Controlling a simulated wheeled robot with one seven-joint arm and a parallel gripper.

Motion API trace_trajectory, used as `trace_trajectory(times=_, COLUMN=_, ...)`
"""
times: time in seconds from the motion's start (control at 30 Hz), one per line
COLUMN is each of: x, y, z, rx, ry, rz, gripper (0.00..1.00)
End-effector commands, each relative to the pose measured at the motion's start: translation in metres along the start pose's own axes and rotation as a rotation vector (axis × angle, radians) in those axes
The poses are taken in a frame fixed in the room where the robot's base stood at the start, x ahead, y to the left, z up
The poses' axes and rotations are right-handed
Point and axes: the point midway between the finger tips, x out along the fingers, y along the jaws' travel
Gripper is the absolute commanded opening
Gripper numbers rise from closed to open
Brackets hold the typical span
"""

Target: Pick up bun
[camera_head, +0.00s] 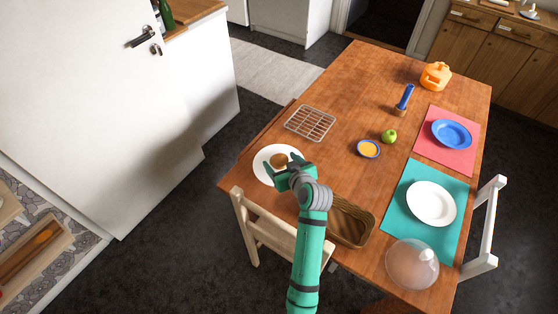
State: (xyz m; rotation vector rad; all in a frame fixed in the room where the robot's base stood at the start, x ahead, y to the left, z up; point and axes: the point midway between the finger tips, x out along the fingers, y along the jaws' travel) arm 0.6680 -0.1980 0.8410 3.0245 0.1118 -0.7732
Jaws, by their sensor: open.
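The bun (278,160) is small, round and brown. It lies on a white plate (262,173) near the left edge of the wooden table. My green and grey gripper (276,166) is open at the plate, with its fingers near the bun in the picture. The gripper and wrist hide part of the plate and perhaps part of the bun. I cannot tell whether the fingers touch the bun or how high they are above the plate.
A wire rack (310,123) lies behind the plate. A brown tray (352,222) is right of my arm. A clear dome (411,265), a green apple (389,136), a yellow-filled bowl (368,149) and an orange jug (435,76) stand on the table (340,90). Chairs (262,232) flank it.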

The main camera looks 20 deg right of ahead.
Motion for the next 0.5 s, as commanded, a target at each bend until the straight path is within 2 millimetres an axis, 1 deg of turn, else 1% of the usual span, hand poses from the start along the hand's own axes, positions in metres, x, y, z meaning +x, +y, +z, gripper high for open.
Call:
trace_trajectory(times=0.23, x=0.0027, y=0.0002, z=-0.0001, rx=0.0, ry=0.001, rz=0.001, gripper=0.71)
trace_trajectory(times=0.27, x=0.0026, y=0.0002, z=-0.0001, rx=0.0, ry=0.001, rz=0.001, gripper=0.69)
trace_trajectory(times=0.3, x=0.0026, y=0.0002, z=-0.0001, rx=0.0, ry=0.001, rz=0.001, gripper=0.59)
trace_trajectory(times=0.37, x=0.0025, y=0.0002, z=-0.0001, rx=0.0, ry=0.001, rz=0.001, gripper=0.45)
trace_trajectory(times=0.4, x=0.0025, y=0.0002, z=-0.0001, rx=0.0, ry=0.0, rz=0.001, gripper=0.35)
trace_trajectory(times=0.43, x=0.0025, y=0.0002, z=-0.0001, rx=0.0, ry=0.001, rz=0.001, gripper=0.29)
trace_trajectory(times=0.5, x=0.0022, y=0.0009, z=0.0, rx=0.0, ry=0.0, rz=0.001, gripper=0.29)
